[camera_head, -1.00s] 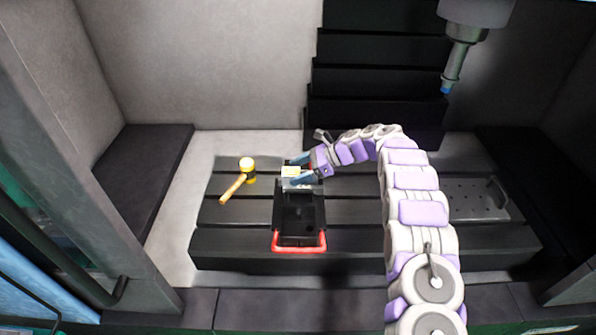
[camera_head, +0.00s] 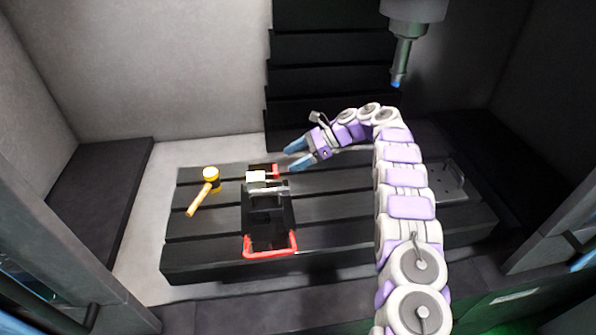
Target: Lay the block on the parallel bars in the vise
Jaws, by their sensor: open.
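The vise (camera_head: 268,222) stands on the dark slotted table, with a red handle at its front and red at its back. The block (camera_head: 257,176), pale on top, sits at the vise's jaws near the back. The parallel bars under it are too small to make out. My gripper (camera_head: 291,156) is open and empty, up and to the right of the block. Its blue-grey fingers point left, apart from the block and the vise.
A yellow-headed mallet (camera_head: 204,190) lies on the table left of the vise. A spindle (camera_head: 401,62) hangs from above at the upper right. A perforated plate (camera_head: 447,182) is on the right of the table. The slotted table (camera_head: 340,219) between vise and arm is clear.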

